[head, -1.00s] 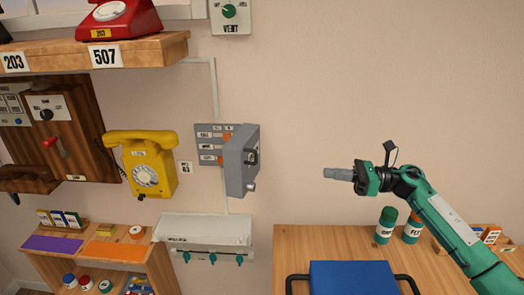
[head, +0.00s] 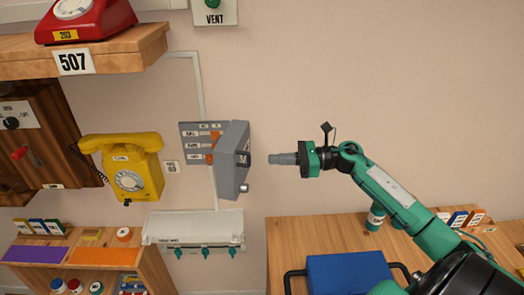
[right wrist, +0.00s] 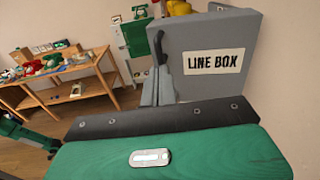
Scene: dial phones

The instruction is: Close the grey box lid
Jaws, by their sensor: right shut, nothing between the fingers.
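The grey box (head: 190,130) is fixed on the wall in the head view, with labelled rows and orange parts inside. Its grey lid (head: 232,160) is hinged on the right side and stands open, swung out from the wall. The lid's outer face (right wrist: 240,40) with a "LINE BOX" label fills the upper right of the right wrist view. My right gripper (head: 272,159) is shut and empty, just right of the lid in the head view, level with its middle. In the right wrist view its fingers (right wrist: 158,88) are close to the lid's edge and dark handle; contact is unclear. My left gripper is out of view.
A yellow dial phone (head: 128,168) hangs left of the box. A white rail with green hooks (head: 195,228) is below it. A wooden table (head: 285,235) with a blue case (head: 350,272) is at lower right. The wall right of the lid is bare.

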